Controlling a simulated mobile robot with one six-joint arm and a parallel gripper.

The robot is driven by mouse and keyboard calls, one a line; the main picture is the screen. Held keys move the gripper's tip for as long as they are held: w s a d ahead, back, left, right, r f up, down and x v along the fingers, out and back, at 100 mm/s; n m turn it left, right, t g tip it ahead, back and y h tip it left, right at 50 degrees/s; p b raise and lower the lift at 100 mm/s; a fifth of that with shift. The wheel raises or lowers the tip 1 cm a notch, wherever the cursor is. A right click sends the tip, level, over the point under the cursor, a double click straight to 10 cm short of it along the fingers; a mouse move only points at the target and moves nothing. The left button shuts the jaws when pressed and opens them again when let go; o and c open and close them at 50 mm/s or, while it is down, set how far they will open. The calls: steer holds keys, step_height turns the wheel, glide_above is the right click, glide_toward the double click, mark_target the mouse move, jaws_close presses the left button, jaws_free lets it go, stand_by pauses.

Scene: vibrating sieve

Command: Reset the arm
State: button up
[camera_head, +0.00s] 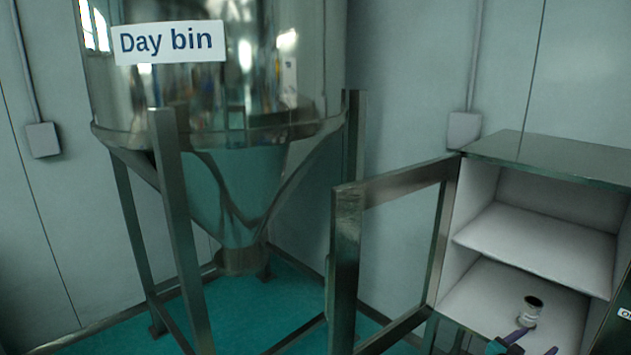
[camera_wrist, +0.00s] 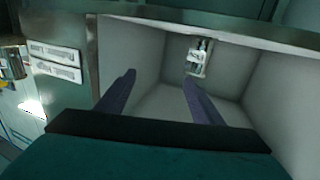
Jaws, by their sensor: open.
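My gripper (camera_head: 537,342) is at the lower right of the head view, in front of the lower compartment of an open cabinet (camera_head: 545,150). Its two purple fingers are apart with nothing between them; they also show in the wrist view (camera_wrist: 158,80), pointing into a pale compartment. A small light cylinder with a dark top (camera_head: 531,310) stands on the compartment floor, just beyond the fingertips. In the wrist view a small whitish and metallic item (camera_wrist: 199,58) appears beyond the right finger; I cannot tell if it is the same thing. Most of my arm is out of view.
The cabinet's framed door (camera_head: 345,260) stands open to the left of my gripper. A shelf (camera_head: 540,243) lies above the lower compartment. A large steel hopper labelled "Day bin" (camera_head: 215,80) stands on legs at the left. Labels (camera_wrist: 55,62) show on a panel at the left.

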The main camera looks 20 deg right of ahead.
steer(key=w+a+f+n+t+y, duration=0.45)
steer(key=w+a+f, duration=0.45)
steer(key=w+a, duration=0.35)
steer(key=w+a+f+n+t+y, duration=0.35)
steer(key=w+a+f+y, duration=0.25)
steer(key=w+a+f, duration=0.45)
steer(key=w+a+f+n+g+y, duration=0.1)
steer(key=a+f+n+y, duration=0.15)
steer(key=a, duration=0.55)
steer(key=w+a+f+n+y, duration=0.15)
steer(key=a+f, duration=0.25)
steer(key=a, duration=0.5)
steer(key=s+a+f+n+g+y, duration=0.1)
steer(key=s+a+f+g+y, duration=0.15)
steer(key=s+a+f, duration=0.55)
steer(key=s+a+f+n+g+y, duration=0.2)
steer(key=s+a+g, duration=0.15)
steer(key=a, duration=0.85)
steer(key=s+a+n+g, duration=0.1)
steer(key=s+a+g, duration=0.2)
steer(key=s, duration=0.6)
steer(key=s+a+f+n+g+h+b, duration=0.1)
steer(key=s+a+g, duration=0.3)
steer(key=s, duration=0.6)
steer(key=shift+s+f+g, duration=0.2)
steer(key=shift+s+g, duration=0.1)
steer(key=shift+g, duration=0.4)
